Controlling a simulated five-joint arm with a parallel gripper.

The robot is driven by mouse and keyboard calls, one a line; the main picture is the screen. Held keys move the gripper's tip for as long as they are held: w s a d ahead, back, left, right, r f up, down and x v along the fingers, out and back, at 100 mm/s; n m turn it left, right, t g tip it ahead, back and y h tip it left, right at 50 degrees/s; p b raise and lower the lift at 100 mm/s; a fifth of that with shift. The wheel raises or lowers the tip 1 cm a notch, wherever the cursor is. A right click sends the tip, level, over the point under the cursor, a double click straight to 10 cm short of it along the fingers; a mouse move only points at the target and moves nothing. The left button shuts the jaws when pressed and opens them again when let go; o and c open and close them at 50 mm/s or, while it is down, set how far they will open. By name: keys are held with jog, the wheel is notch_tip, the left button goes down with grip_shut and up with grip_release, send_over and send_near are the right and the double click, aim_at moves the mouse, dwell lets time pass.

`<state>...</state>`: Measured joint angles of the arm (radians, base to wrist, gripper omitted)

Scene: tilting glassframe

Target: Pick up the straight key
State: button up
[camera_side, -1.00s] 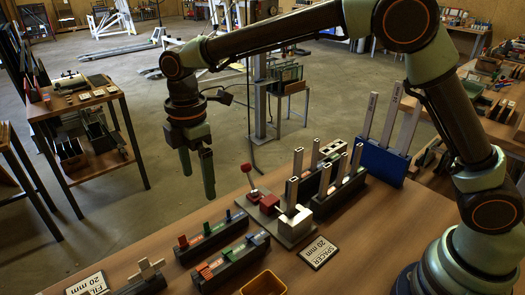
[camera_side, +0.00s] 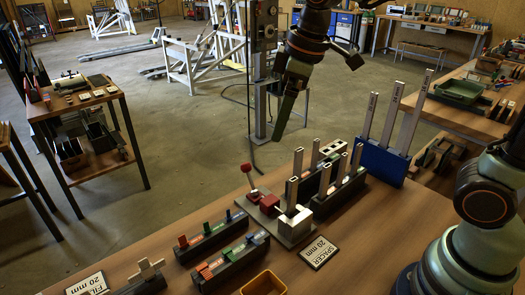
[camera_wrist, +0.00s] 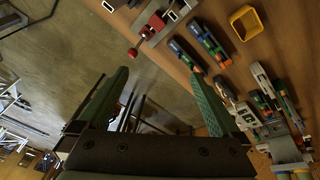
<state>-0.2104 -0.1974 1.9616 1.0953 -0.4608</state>
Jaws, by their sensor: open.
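My gripper (camera_side: 291,126) is open and empty, hanging in the air beyond the far edge of the bench in the side view. Its two green fingers (camera_wrist: 160,78) stand wide apart in the wrist view with nothing between them. I cannot tell which piece is the straight key. Small red, green and blue pieces sit in two dark racks (camera_side: 212,238) (camera_side: 232,262) near the front of the bench. Pale pieces stand in another dark holder (camera_side: 143,283) at the lower left. My gripper is apart from all of these.
A grey fixture (camera_side: 290,228) with a red-knobbed lever (camera_side: 247,169) stands mid-bench. Behind it are a dark rack of upright bars (camera_side: 340,199) and a blue rack (camera_side: 382,163) with tall bars. A yellow bin (camera_side: 264,284) and a spacer sign (camera_side: 318,253) are nearer.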

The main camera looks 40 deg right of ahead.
jog(key=s+d+f+m, duration=0.1)
jog(key=s+d+m, duration=0.1)
jog(key=s+d+f+m+t, duration=0.1)
jog(key=s+d+m, duration=0.1)
jog(key=s+d, duration=0.1)
jog(key=s+d+f+m+t, duration=0.1)
jog(key=s+d+m, duration=0.1)
jog(key=m, duration=0.1)
jog(key=shift+s+d+h, duration=0.3)
jog(key=shift+s, duration=0.1)
jog(key=shift+c, duration=0.3)
jog(key=shift+s+d+f+m, duration=0.1)
jog(key=shift+s+d+m, duration=0.05)
jog(key=shift+m, duration=0.15)
jog(key=c, duration=0.9)
jog(key=m+g, duration=0.5)
jog(key=m, duration=1.3)
send_over(206, 224)
notch_tip(206, 224, down, 10)
notch_tip(206, 224, down, 11)
jog(key=shift+f, duration=0.15)
